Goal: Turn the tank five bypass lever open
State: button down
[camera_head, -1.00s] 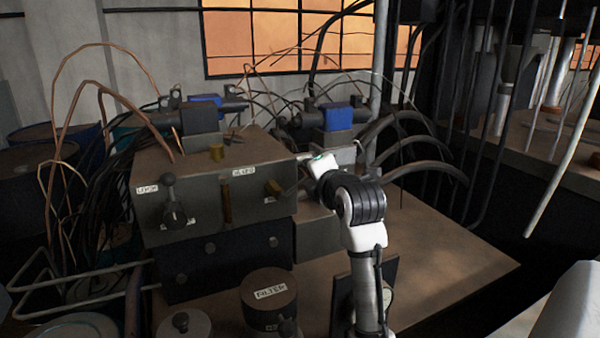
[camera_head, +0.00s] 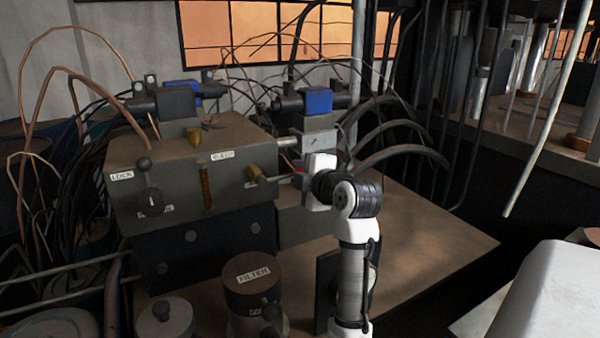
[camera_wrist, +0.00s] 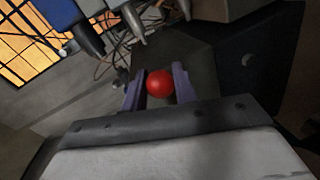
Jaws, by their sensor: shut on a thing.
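A round red knob (camera_wrist: 159,85) sits between the two fingers of my gripper (camera_wrist: 158,92) in the wrist view. My gripper is shut on it. I take it to be the end of a lever, but the shaft is hidden. In the head view my gripper (camera_head: 300,180) reaches left to the right end of the grey valve block (camera_head: 240,185). The knob is mostly covered there, with only a trace of red showing. No tank five or bypass label can be read.
A black-knobbed lever (camera_head: 147,185) stands on the block's front by a LOCK label. A brass fitting (camera_head: 256,175) is close left of my gripper. A FILTER canister (camera_head: 252,284) stands in front. Black hoses (camera_head: 405,155) arch behind. The bench's right side (camera_head: 430,235) is clear.

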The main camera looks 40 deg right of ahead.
jog(key=shift+f, duration=0.15)
jog(key=c, duration=1.1)
grip_release()
jog(key=shift+c, duration=0.2)
jog(key=b+v, duration=0.2)
jog(key=v, duration=1.2)
jog(key=shift+b, duration=0.35)
